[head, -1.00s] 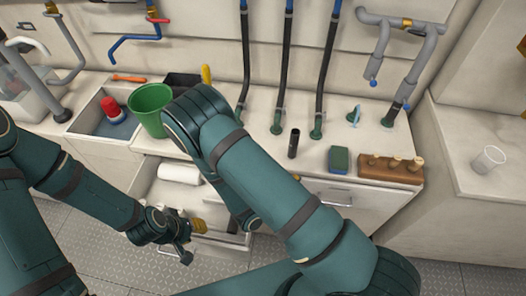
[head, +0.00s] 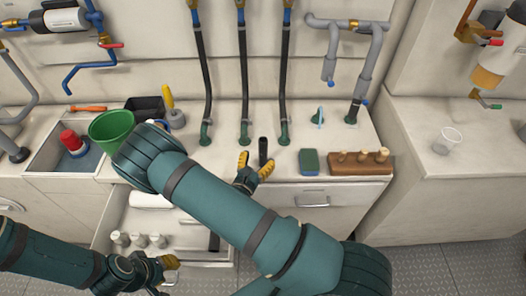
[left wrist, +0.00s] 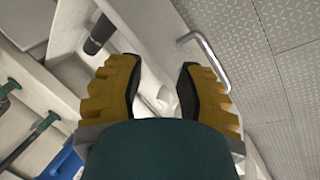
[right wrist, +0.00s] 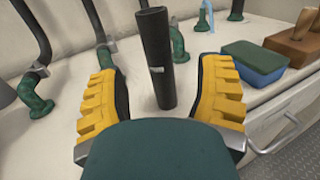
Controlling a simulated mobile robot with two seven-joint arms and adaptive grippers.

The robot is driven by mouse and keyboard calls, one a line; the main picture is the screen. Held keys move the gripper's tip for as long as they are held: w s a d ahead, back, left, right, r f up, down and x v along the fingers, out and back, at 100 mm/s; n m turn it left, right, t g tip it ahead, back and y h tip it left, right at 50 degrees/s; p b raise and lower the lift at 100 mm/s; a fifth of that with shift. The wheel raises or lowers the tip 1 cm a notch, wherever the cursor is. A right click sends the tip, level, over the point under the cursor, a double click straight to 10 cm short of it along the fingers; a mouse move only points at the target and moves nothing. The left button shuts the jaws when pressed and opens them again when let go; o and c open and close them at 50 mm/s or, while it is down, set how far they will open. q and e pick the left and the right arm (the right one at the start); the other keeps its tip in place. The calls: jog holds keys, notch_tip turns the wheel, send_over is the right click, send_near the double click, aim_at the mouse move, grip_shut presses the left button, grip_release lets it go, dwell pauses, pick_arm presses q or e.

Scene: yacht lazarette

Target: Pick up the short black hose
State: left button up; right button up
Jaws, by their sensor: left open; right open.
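The short black hose (head: 263,151) stands upright on the white counter, in front of the row of green fittings. In the right wrist view the hose (right wrist: 156,62) is seen between the two yellow-padded fingers, with a small light mark on its side. My right gripper (head: 255,164) is open and empty, close in front of the hose; I cannot tell whether a finger touches it. My left gripper (head: 170,272) is open and empty, low by the open drawer.
A green-and-blue sponge (head: 309,162) and a wooden block with pegs (head: 360,163) stand right of the hose. Long black hoses (head: 243,75) hang behind it into green fittings. A green bucket (head: 111,131) stands left. The drawer (head: 200,262) below is open.

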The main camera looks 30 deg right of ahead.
aim_at(261, 153)
jog(key=shift+f+b+x, duration=0.2)
jog(key=shift+b+x, duration=0.1)
jog(key=shift+x, duration=2.1)
grip_shut()
